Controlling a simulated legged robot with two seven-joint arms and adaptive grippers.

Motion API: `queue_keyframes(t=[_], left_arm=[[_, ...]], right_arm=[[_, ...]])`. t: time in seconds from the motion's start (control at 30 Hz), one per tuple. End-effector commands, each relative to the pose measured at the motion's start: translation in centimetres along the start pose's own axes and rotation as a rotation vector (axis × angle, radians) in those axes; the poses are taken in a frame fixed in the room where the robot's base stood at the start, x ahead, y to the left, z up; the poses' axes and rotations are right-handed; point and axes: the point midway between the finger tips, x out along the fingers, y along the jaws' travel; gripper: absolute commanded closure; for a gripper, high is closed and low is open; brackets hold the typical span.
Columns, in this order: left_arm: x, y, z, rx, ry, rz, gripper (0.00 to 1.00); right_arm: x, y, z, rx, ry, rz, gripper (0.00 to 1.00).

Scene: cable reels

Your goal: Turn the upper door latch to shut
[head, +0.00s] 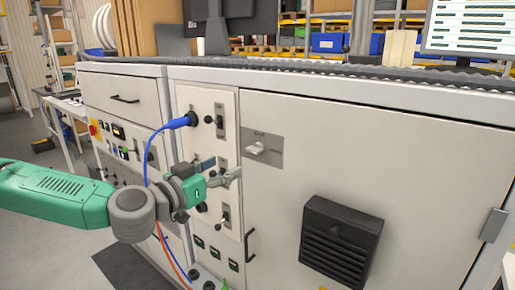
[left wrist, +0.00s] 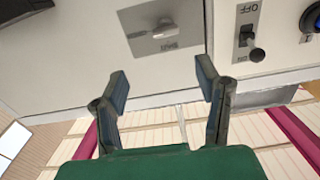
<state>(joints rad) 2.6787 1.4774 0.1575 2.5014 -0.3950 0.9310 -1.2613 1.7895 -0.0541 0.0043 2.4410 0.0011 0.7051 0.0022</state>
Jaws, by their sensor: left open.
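The upper door latch (head: 257,148) is a light grey handle on a darker grey plate (head: 275,156), near the upper left corner of the cabinet door (head: 400,175). Its handle lies roughly level in the head view. In the left wrist view the latch (left wrist: 160,30) shows beyond the fingertips, with a small label that I cannot read surely. My left gripper (head: 219,170) is open and empty, left of and below the latch, apart from it. In the left wrist view its two fingers (left wrist: 162,85) stand wide apart with nothing between them. My right gripper is out of view.
A switch panel (head: 228,108) with lever switches and a plugged blue cable (head: 160,138) is left of the door. A black vent box (head: 341,243) sticks out lower on the door. A dark cable chain (head: 350,70) runs along the cabinet top. A door hinge (head: 493,225) is at right.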

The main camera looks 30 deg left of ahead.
Motion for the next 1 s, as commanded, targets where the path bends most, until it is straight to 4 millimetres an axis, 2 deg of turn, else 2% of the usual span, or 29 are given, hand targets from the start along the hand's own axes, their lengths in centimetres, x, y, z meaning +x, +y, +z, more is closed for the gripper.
queue_keyframes(t=[0.07,0.27,0.7,0.83,1.0], left_arm=[[0.6,-0.3,0.7,0.001,0.001,-0.002,0.42],[2.3,-0.2,0.9,-0.001,0.000,0.000,0.42],[10.4,0.5,0.1,0.003,-0.004,0.001,0.42],[12.1,0.1,0.1,-0.001,-0.003,0.000,0.42],[13.1,-0.2,0.2,-0.006,-0.001,-0.001,0.42]], right_arm=[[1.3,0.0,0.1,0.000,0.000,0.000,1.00],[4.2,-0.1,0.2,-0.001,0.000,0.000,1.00],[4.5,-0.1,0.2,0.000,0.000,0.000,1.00],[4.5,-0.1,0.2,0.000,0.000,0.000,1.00],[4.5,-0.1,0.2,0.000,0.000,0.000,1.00]])
